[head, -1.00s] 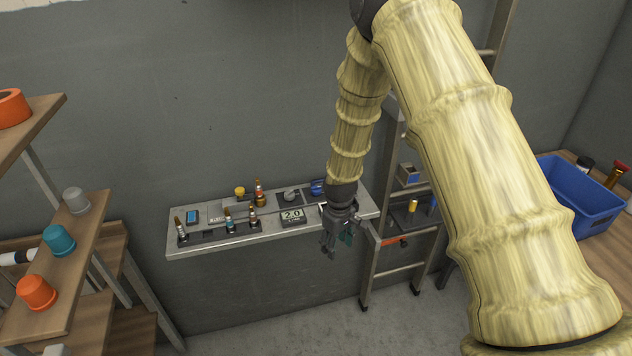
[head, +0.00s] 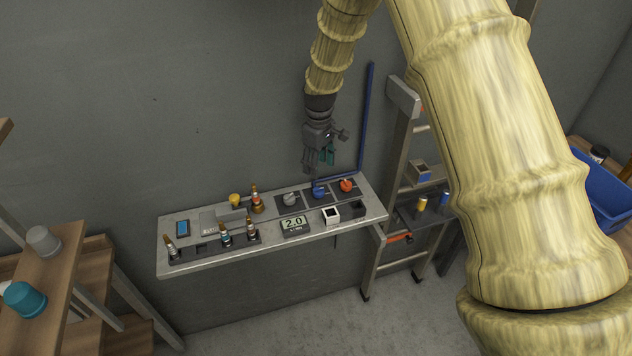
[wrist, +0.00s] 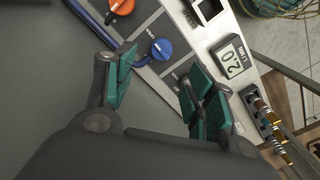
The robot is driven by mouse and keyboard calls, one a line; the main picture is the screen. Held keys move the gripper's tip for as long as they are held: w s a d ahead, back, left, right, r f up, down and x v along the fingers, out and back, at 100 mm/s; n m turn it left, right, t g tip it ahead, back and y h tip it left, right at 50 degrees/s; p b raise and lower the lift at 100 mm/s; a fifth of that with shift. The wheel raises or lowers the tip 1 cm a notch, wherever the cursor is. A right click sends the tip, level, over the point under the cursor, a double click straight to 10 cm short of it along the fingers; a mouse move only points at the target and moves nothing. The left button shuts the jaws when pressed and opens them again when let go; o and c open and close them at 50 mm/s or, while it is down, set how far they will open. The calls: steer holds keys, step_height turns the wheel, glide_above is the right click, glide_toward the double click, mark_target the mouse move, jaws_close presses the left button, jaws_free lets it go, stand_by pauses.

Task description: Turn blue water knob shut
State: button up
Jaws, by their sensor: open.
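The blue water knob (head: 318,190) sits on a dark plate at the back of the wall shelf, between a grey knob (head: 290,199) and an orange knob (head: 346,185). A blue pipe (head: 366,120) runs down the wall to the plates. In the wrist view the blue knob (wrist: 161,48) shows beyond the gap between the fingers, nearer the left finger, its handle pointing down-left. My gripper (head: 319,168) is open and empty, above and slightly behind the blue knob, apart from it. In the wrist view its green-padded fingers (wrist: 160,98) are spread wide.
On the shelf (head: 215,257) a display (head: 294,226) reads 2.0, beside a white-rimmed box (head: 330,214). Several bottle-like fittings (head: 226,236) stand at left. A ladder (head: 383,230) stands right of the shelf. A blue crate (head: 600,190) is at far right.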

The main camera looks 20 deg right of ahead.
steer(key=shift+s+f+p, duration=0.25)
steer(key=shift+f+p, duration=0.15)
steer(key=shift+f, duration=0.15)
steer(key=p, duration=0.2)
glide_above(318, 189)
step_height(318, 189, down, 4)
steer(key=shift+w+d+f, duration=0.1)
steer(key=shift+w+f, duration=0.05)
step_height(318, 189, down, 2)
steer(key=shift+f+p, duration=0.25)
steer(key=shift+p, duration=0.25)
steer(key=shift+f+p, duration=0.4)
steer(key=shift+f, duration=0.7)
steer(key=c, duration=1.1)
